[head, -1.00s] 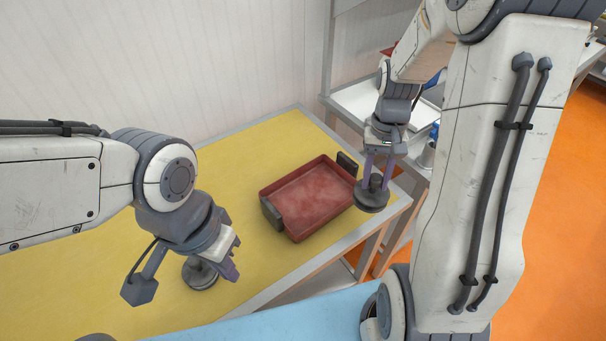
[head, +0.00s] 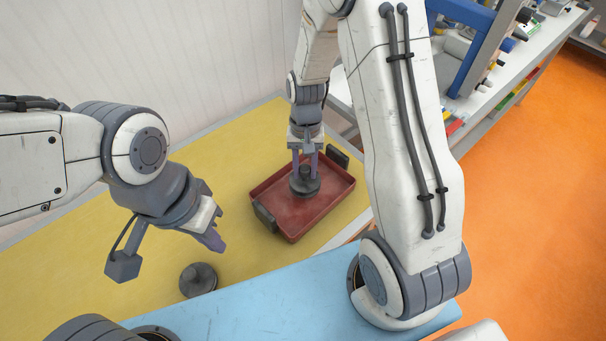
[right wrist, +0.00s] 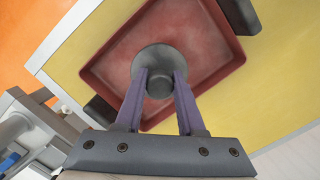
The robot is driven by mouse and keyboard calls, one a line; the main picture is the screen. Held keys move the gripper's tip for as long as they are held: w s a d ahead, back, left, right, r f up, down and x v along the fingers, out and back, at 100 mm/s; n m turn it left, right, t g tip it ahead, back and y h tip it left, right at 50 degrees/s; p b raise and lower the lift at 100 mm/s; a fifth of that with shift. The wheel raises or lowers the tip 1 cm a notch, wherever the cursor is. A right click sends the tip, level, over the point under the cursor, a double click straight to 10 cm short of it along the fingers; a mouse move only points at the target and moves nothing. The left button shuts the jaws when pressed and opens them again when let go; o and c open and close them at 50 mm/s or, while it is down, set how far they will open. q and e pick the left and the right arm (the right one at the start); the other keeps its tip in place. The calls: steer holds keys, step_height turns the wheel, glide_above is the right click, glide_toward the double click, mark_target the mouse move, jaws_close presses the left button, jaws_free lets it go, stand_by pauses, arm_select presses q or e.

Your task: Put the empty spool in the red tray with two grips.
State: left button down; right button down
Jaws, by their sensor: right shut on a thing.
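A dark grey spool (head: 305,186) with a wide round base and a narrower knob is between the fingers of my right gripper (head: 305,172). The right gripper is shut on it. The right wrist view shows the same spool (right wrist: 159,57) between the purple fingers (right wrist: 160,85). It is over the inside of the red tray (head: 290,214); I cannot tell whether it touches the floor. A second, similar grey piece (head: 198,280) stands on the yellow table, apart from any gripper. My left gripper (head: 212,240) is above and behind it; its finger gap is not clear.
The tray has dark handles (head: 265,216) on two opposite sides. A cluttered shelf (head: 480,75) stands at the right.

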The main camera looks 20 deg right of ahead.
mark_target(304, 180)
steer(key=shift+a+f, duration=0.2)
steer(key=shift+a, duration=0.05)
step_height(304, 180, down, 3)
steer(key=shift+p, duration=0.65)
steer(key=shift+f, duration=0.45)
steer(key=shift+f, duration=0.1)
steer(key=c, duration=0.5)
jaws_free()
